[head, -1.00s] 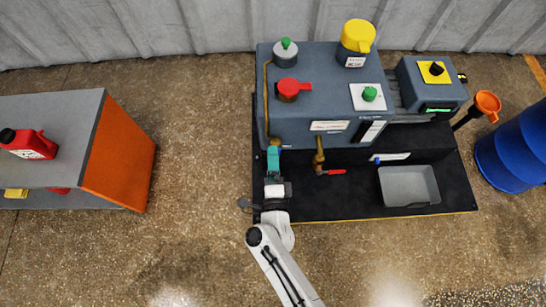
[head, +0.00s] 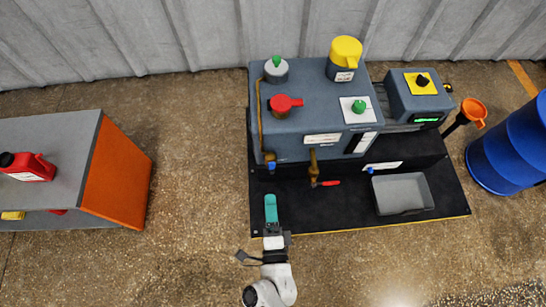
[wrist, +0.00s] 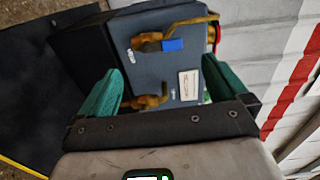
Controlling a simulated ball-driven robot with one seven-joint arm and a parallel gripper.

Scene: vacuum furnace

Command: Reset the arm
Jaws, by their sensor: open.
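My gripper (head: 271,208) is in the head view, in front of the grey-blue furnace unit (head: 305,145) and over the front left of its black base mat. In the wrist view my gripper (wrist: 160,88) shows two green fingers spread wide, with nothing between them. Beyond the fingers is the unit's front face with brass pipes and a blue-handled valve (wrist: 173,44). The same blue handle (head: 271,166) shows in the head view, a gap away from the fingertips. My arm reaches up from the bottom edge.
A grey tray (head: 402,194) and a red-handled brass valve (head: 328,183) are to the right of my gripper. A blue drum (head: 508,150) stands at far right. A bench with an orange side (head: 115,175) and a red can (head: 27,167) is at left. Floor between is clear.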

